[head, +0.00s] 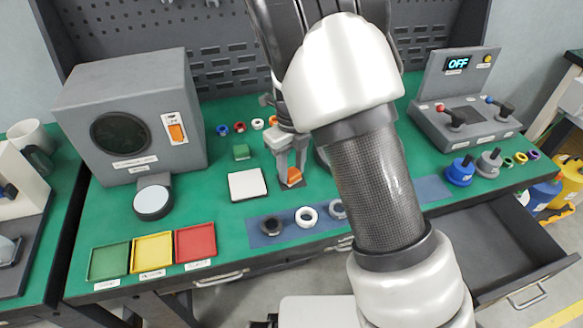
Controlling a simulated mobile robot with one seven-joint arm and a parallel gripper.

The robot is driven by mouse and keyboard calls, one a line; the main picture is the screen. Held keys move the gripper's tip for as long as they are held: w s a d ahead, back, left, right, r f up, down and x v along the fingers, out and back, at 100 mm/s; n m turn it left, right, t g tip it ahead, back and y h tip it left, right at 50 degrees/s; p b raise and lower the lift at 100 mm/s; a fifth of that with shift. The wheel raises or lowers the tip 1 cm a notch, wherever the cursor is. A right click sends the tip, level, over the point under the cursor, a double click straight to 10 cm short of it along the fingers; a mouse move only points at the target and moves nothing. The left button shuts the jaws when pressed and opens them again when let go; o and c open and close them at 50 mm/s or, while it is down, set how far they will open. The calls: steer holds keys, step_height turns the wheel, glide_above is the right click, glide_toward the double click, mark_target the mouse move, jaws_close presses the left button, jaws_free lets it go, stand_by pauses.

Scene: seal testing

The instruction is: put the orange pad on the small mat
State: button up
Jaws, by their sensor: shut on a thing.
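My gripper (291,171) points down over the middle of the green bench. It is shut on the orange pad (294,176), which shows between its fingertips. A small dark mat (283,186) lies on the bench directly below the gripper, and only its edges show around the fingers and pad. The pad appears at or just above the mat; I cannot tell if they touch.
Several rings lie on a blue strip (262,238) in front. A grey tester (465,118) stands right, and a drawer (500,250) is open below.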

mark_target(292, 172)
steer(key=o, duration=1)
steer(key=shift+f, duration=0.1)
steer(key=shift+o, duration=0.2)
step_height(292, 172, up, 12)
steer(key=p, duration=0.3)
steer(key=s+d+r+n+t+y, duration=0.1)
steer(key=s+d+r+n, duration=0.2)
steer(key=r+n, duration=0.15)
steer(key=s+d+r+n+y, duration=0.1)
steer(key=s+d+r+n, duration=0.2)
steer(key=r+n, duration=0.15)
steer(key=s+d+r+n+t+h, duration=0.1)
steer(key=s+d+r+n+t, duration=0.1)
steer(key=s+n, duration=0.6)
steer(key=s+d+r+n+t+h, duration=0.1)
steer(key=s+d+r+n, duration=0.3)
steer(key=s+n, duration=0.5)
steer(key=shift+d+r+n+t, duration=0.25)
steer(key=shift+d+n+t, duration=0.55)
steer(key=shift+d+n, duration=0.4)
